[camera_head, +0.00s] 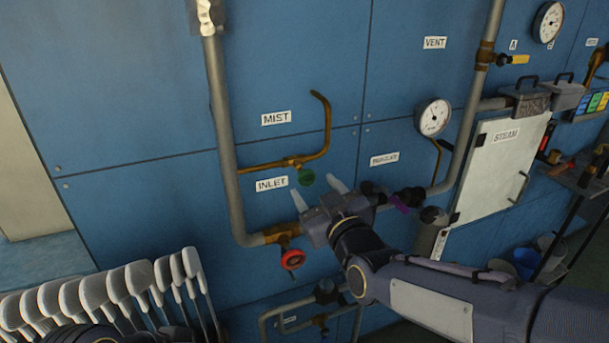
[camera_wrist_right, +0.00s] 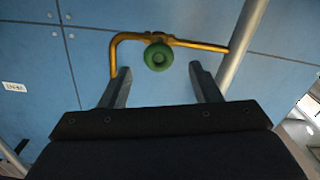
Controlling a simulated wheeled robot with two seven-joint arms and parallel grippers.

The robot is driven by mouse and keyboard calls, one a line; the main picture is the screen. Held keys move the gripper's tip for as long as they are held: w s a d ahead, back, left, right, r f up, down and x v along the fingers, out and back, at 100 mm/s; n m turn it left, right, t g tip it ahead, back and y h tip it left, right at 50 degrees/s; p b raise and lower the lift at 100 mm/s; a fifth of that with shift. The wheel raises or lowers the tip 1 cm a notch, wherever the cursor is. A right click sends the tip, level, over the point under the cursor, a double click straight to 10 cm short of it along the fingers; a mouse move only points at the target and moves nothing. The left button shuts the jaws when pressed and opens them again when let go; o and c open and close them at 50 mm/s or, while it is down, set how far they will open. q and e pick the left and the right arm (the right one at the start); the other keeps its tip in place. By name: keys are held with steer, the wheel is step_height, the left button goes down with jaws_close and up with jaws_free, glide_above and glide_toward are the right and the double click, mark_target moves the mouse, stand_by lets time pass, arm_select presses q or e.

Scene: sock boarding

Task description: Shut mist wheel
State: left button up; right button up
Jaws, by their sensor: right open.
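The mist wheel is a small green handwheel (camera_head: 306,177) on a thin brass pipe (camera_head: 262,165), below the MIST label (camera_head: 276,118) in the head view. My right gripper (camera_head: 319,192) is open just below and beside the wheel. In the right wrist view the green wheel (camera_wrist_right: 158,57) is ahead of the open fingers (camera_wrist_right: 162,84), roughly centred between them and beyond their tips. The fingers appear empty and apart from the wheel. My left gripper is not in view.
A red wheel (camera_head: 292,259) on the INLET pipe (camera_head: 240,220) is below left of my right gripper. Several pale sock boards (camera_head: 95,290) stand at lower left. A STEAM door (camera_head: 500,165) and gauge (camera_head: 432,117) are to the right.

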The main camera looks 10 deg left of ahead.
mark_target(308, 179)
steer(key=p+x, duration=0.2)
steer(key=x, duration=0.5)
steer(key=shift+w, duration=0.1)
steer(key=shift+c, duration=0.5)
